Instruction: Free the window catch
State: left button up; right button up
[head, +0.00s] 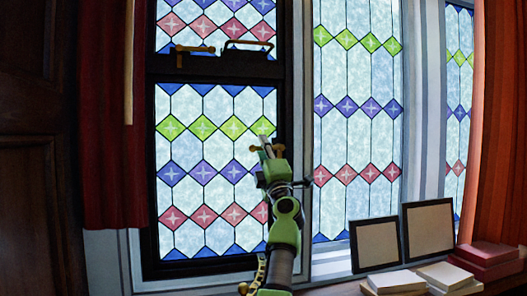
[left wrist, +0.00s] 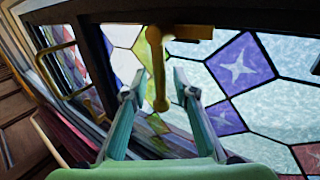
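The window catch (left wrist: 160,82) is brass, with a plate on the dark frame and a round-ended lever over the stained glass. In the head view the brass catch (head: 279,150) shows only in part, at the right stile of the dark-framed window. My left gripper (head: 265,142) is at it and hides some of it. In the left wrist view, my left gripper (left wrist: 160,82) is open, one fingertip on each side of the lever. Small gaps show between fingers and lever, so I see no grip. My right gripper is not in view.
Higher on the window are a brass fitting (head: 192,49) and a dark bar handle (head: 248,44). Red curtains (head: 110,150) hang at the left. Two picture frames (head: 428,231) and several books (head: 448,275) stand on the sill at the right.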

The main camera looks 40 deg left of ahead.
pick_arm(q)
jog(key=shift+s+d+f, duration=0.15)
jog(key=shift+d+f, duration=0.15)
jog(key=v, duration=1.1)
jog(key=shift+s, duration=0.15)
